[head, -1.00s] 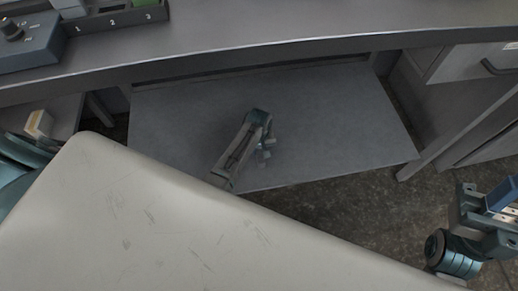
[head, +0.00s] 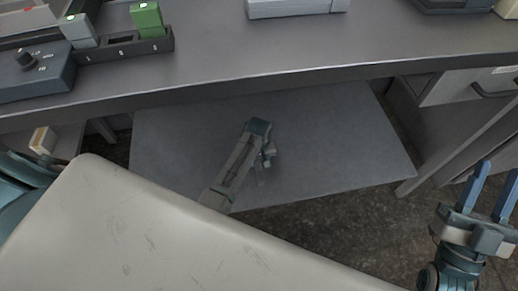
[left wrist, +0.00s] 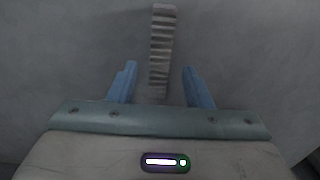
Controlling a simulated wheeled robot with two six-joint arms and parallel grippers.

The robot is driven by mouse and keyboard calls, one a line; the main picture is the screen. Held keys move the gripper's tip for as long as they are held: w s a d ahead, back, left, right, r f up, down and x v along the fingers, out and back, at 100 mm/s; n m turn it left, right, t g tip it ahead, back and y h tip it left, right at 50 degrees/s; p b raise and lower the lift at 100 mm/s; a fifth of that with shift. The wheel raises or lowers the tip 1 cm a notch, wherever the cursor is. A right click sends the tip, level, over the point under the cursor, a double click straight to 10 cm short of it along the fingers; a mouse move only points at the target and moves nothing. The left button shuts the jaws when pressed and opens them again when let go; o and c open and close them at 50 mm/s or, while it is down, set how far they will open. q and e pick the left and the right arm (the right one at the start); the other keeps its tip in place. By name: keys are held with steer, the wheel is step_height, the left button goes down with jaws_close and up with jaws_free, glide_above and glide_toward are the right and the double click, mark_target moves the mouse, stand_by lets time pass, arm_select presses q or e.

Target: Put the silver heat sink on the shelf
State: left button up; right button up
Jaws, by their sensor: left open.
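The silver heat sink (left wrist: 161,45) is a narrow ribbed grey bar. In the left wrist view it lies on a plain grey surface, its near end between my left gripper's two blue fingers (left wrist: 160,82). The fingers are apart, with a gap on each side of the bar. In the head view my left gripper (head: 266,158) is over the low grey shelf (head: 340,130) under the table; the heat sink cannot be clearly told apart there. My right gripper (head: 497,172) is at the right edge, blue fingers spread and pointing up, with nothing seen between them.
A dark slotted holder with a green block (head: 147,20) and a control box with a knob (head: 30,68) stand on the table at left. A drawer cabinet (head: 458,90) is at right. The shelf's right part is bare.

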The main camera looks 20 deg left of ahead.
arm_select(q)
step_height(320, 180, up, 6)
steer(key=p, duration=0.2)
step_height(320, 180, up, 4)
steer(key=r+m+t, duration=0.1)
steer(key=m+t, duration=0.1)
steer(key=t, duration=0.5)
glide_above(258, 167)
steer(key=s+a, duration=0.1)
steer(key=a, duration=0.1)
steer(key=s+r+m+t, duration=0.1)
steer(key=s+r+t, duration=0.3)
steer(key=r, duration=0.5)
steer(key=s+r+m+t+h, duration=0.1)
steer(key=s+r+t, duration=0.3)
steer(key=r, duration=0.5)
steer(key=s+r+m+t, duration=0.3)
steer(key=s+r+t, duration=0.1)
steer(key=r, duration=0.6)
steer(key=shift+a, duration=0.3)
arm_select(e)
step_height(258, 167, down, 11)
steer(key=w+m+g+h, duration=0.1)
steer(key=w+g, duration=0.1)
steer(key=g, duration=0.5)
steer(key=shift+m, duration=0.3)
